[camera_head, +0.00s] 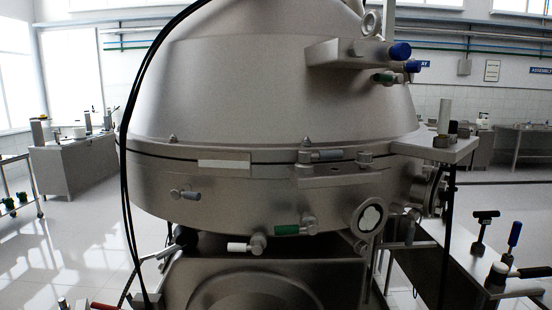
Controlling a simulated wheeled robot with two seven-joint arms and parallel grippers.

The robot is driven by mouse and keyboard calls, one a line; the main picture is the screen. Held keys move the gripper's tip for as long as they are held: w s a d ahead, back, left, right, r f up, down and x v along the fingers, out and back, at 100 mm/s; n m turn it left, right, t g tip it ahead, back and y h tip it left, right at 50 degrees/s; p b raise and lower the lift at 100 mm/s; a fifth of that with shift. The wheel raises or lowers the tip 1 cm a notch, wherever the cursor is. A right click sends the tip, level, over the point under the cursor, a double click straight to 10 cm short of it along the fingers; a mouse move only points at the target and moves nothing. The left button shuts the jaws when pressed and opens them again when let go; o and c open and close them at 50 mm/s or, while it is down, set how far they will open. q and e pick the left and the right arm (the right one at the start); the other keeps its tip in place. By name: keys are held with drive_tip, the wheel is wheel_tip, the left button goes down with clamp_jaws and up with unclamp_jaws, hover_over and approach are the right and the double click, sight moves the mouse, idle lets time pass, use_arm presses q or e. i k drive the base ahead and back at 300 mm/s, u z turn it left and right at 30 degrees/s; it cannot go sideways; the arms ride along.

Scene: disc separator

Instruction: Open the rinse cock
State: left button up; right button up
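A large steel disc separator (240,95) fills the middle of the head view. Small cocks with coloured handles sit on it: a green handle (287,230) and a white handle (237,246) low on the bowl casing, a grey handle (190,195) at the left, and a grey handle (325,155) at the seam. At the upper right are a blue knob (400,51) and a green knob (383,77). No label shows which is the rinse cock, and I cannot tell whether any is open. Neither gripper is in view.
A black cable (124,170) hangs down the machine's left side. A small steel shelf (436,148) juts out at the right. A bench with upright tools, one blue-handled (514,234), stands at the lower right. Open tiled floor (60,260) lies at the left.

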sight(312, 228)
drive_tip(key=z, duration=0.35)
drive_tip(key=k, duration=0.45)
drive_tip(key=z, duration=1.15)
drive_tip(key=i, duration=1.15)
drive_tip(key=u, duration=1.05)
drive_tip(key=i, duration=0.35)
drive_tip(key=u, duration=0.45)
